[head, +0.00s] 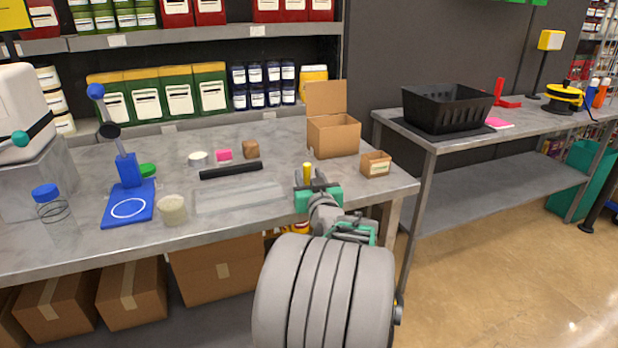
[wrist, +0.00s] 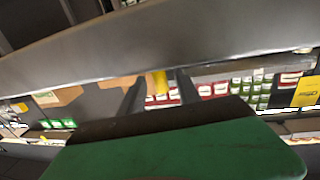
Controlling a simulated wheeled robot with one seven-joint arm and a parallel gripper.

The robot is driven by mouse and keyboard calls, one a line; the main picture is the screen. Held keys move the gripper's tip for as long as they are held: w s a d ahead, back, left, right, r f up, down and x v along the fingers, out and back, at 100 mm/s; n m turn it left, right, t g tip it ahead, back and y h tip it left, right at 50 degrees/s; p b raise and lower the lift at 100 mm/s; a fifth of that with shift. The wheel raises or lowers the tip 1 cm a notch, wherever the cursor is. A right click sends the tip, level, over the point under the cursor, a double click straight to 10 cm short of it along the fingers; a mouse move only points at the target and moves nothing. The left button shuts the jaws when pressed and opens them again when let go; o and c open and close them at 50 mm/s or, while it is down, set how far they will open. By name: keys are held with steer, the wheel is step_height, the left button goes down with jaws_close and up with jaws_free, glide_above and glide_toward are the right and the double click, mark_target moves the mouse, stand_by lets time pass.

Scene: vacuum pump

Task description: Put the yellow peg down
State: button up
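The yellow peg (head: 307,171) is upright at the front right part of the grey workbench, just past my gripper (head: 311,182). It also shows in the wrist view (wrist: 160,83), between my two dark fingers (wrist: 160,92). The fingers are apart, and a narrow gap shows on each side of the peg. One end of the peg meets the grey bench surface in that view. The peg's lower part is partly hidden by my gripper in the head view.
A small open cardboard box (head: 375,165) is close on the right, and a larger open box (head: 334,136) stands behind. A black bar (head: 231,170) and a clear flat tray (head: 240,197) lie to the left. A blue stand (head: 128,205) is farther left.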

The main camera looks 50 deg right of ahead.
steer(key=shift+r, duration=0.15)
steer(key=v, duration=1.2)
steer(key=shift+b, duration=0.3)
stand_by(0.8)
